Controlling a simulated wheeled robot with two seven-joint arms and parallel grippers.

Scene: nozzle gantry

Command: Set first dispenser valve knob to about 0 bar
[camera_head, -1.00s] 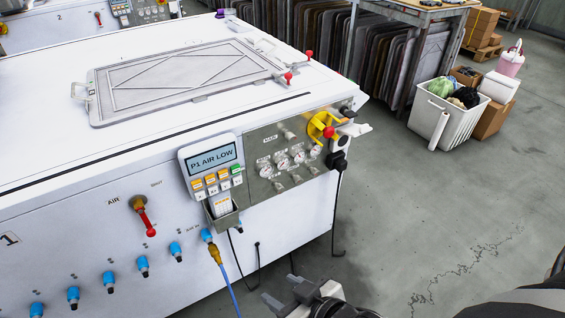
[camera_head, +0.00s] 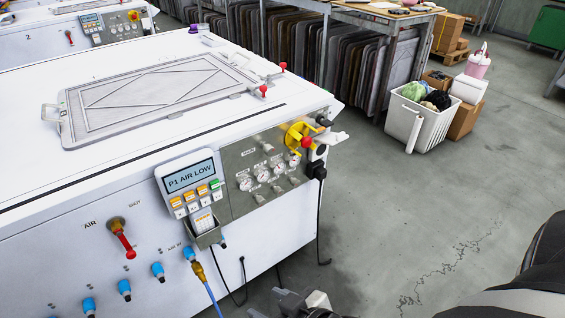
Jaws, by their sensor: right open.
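The metal valve panel (camera_head: 230,180) is on the front of the white machine, toward its right end. It carries a row of small round gauges (camera_head: 262,174) with small knobs (camera_head: 262,199) below them. I cannot tell which knob is the first dispenser valve, and the gauge needles are too small to read. A display unit (camera_head: 190,178) left of the panel reads "P1 AIR LOW". My right gripper (camera_head: 276,302) is at the bottom edge, partly cut off, open and empty, below and apart from the panel. My left gripper is not in view.
A yellow and red handle (camera_head: 301,136) and a black plug with a cable (camera_head: 317,171) are right of the gauges. A red air lever (camera_head: 124,242) and blue fittings (camera_head: 158,272) line the machine's front. Grey floor is clear at right; a white bin (camera_head: 405,122) stands farther back.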

